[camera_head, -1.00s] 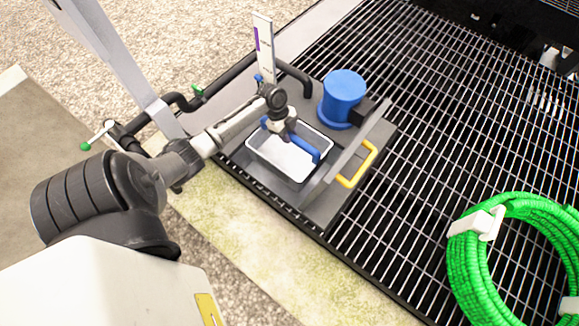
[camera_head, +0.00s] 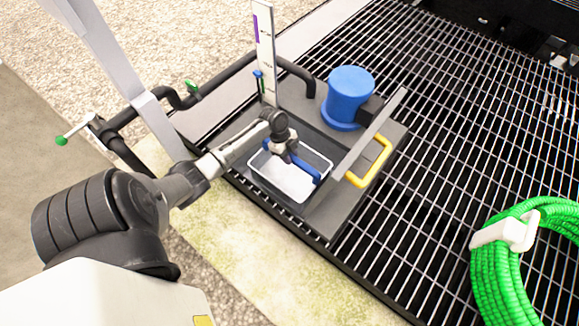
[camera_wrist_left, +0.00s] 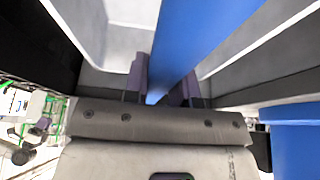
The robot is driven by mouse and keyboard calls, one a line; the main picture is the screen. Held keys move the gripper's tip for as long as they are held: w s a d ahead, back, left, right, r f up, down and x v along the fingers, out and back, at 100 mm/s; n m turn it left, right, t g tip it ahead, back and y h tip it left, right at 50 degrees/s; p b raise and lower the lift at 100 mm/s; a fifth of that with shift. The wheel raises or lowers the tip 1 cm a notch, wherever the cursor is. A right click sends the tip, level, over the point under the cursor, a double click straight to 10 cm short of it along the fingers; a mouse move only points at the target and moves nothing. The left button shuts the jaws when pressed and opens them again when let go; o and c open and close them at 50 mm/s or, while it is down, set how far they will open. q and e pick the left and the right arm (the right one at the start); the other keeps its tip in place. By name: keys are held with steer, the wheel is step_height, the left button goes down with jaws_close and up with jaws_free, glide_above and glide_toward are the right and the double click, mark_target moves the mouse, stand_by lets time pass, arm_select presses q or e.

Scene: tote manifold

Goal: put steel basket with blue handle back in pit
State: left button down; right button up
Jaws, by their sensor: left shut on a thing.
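The steel basket (camera_head: 284,183) is a pale rectangular tray with a blue handle (camera_head: 303,170) across its top. It sits level within the outline of the pit (camera_head: 313,207) in the dark plate, below the raised cover. I cannot tell whether it rests on the pit's bottom. My left gripper (camera_head: 287,153) is shut on the handle from above. In the left wrist view the handle (camera_wrist_left: 205,35) runs between the fingers (camera_wrist_left: 163,88), with grey basket walls beyond. My right gripper is not in view.
A grey cover with a yellow handle (camera_head: 370,162) stands open just right of the basket. A blue cylinder (camera_head: 348,97) and an upright white gauge board (camera_head: 265,50) stand behind. A green hose coil (camera_head: 500,270) lies on the grating at right.

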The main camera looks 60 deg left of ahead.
arm_select(q)
steer(key=shift+f, duration=0.7)
step_height(320, 180, down, 3)
steer(key=shift+f+b, duration=0.15)
steer(key=shift+b, duration=1)
steer(key=c, duration=0.9)
jaws_free()
steer(key=shift+f, duration=0.15)
steer(key=shift+c, duration=0.2)
steer(key=p+v, duration=0.6)
steer(key=v, duration=0.4)
steer(key=shift+r, duration=0.3)
steer(key=shift+p+v, duration=0.35)
steer(key=shift+v, duration=0.5)
